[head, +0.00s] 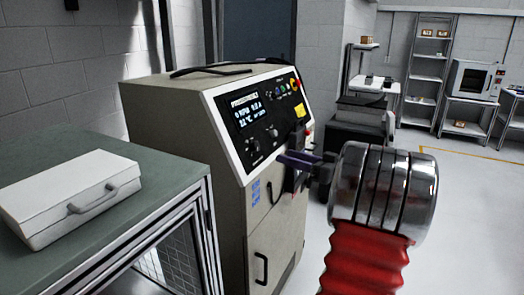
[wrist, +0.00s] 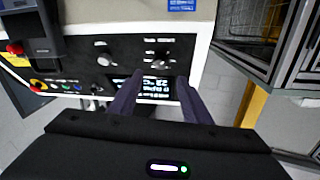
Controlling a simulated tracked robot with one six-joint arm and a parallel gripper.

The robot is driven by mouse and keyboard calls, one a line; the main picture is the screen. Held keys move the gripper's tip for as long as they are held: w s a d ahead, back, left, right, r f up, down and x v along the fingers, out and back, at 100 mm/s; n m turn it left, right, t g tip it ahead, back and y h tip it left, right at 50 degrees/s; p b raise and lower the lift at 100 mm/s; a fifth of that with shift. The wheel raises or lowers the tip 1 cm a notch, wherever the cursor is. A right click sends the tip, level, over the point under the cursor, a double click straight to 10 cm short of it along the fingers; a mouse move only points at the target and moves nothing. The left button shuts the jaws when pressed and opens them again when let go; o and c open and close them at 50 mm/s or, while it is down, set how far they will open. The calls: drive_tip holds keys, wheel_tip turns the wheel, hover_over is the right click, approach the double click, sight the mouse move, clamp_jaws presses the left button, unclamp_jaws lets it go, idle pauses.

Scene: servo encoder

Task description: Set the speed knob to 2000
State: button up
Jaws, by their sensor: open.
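The control panel (head: 258,118) is a black sloped face on a beige cabinet. Its lit display (head: 246,110) seems to read 0 RPM. In the wrist view the panel appears upside down, with the display (wrist: 155,88) partly between my fingers. One dark knob (wrist: 160,57) sits just beyond the fingertips and another knob (wrist: 103,57) lies to its left. Their labels are too small to read, so I cannot tell which is the speed knob. My gripper (head: 284,158) is open and empty in front of the panel's lower part; its fingers (wrist: 158,80) appear apart from both knobs.
A red button (wrist: 15,47) and several small coloured buttons line the panel's other end. A green-topped bench (head: 150,190) with a white case (head: 75,195) stands left of the cabinet. Shelves (head: 430,75) and a small oven (head: 473,80) stand far back. The floor at right is clear.

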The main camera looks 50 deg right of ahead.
sight(258, 148)
drive_tip(key=w, duration=0.3)
drive_tip(key=w+a, duration=0.1)
drive_tip(key=w, duration=0.6)
drive_tip(key=shift+w+a, duration=0.35)
drive_tip(key=shift+w, duration=0.05)
drive_tip(key=shift+c, duration=0.5)
drive_tip(key=c, duration=0.9)
drive_tip(key=shift+a, duration=0.15)
drive_tip(key=shift+c, duration=0.2)
